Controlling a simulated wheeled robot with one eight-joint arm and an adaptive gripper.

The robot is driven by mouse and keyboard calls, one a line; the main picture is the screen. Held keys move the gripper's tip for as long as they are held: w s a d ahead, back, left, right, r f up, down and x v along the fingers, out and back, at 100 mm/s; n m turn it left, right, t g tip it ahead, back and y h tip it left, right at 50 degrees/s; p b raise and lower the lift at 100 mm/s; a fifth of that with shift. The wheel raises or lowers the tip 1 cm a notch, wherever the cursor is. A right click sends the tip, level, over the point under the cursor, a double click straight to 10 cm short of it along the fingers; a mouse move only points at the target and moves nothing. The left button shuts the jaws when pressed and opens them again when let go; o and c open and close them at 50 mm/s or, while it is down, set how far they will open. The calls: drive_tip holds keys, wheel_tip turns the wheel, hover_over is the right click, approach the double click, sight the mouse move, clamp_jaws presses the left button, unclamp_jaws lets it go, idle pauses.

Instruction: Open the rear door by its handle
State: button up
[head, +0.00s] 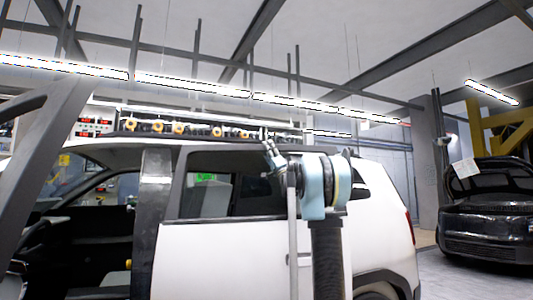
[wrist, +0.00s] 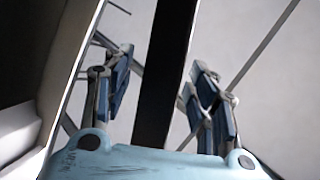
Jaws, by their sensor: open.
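The white rear door (head: 215,262) is in the middle of the head view, below a dark side window, and looks shut. A small pale shape (head: 301,259) beside my arm may be its handle, but my arm covers part of that area and I cannot tell. My gripper (head: 272,155) is raised in front of the upper window edge, above the door panel. In the wrist view my gripper (wrist: 165,68) has its two blue-padded fingers spread apart with nothing held. No handle shows clearly there.
The car's front doorway (head: 85,250) stands open at left, with a dark frame (head: 40,150) in the near left foreground. A black car (head: 490,215) with its hood up stands at right. Floor (head: 437,278) is clear between the cars.

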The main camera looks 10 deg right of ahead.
drive_tip(key=shift+w+a+r, duration=0.2)
drive_tip(key=shift+w+r, duration=0.15)
drive_tip(key=shift+r, duration=0.2)
clamp_jaws()
drive_tip(key=shift+s, duration=0.15)
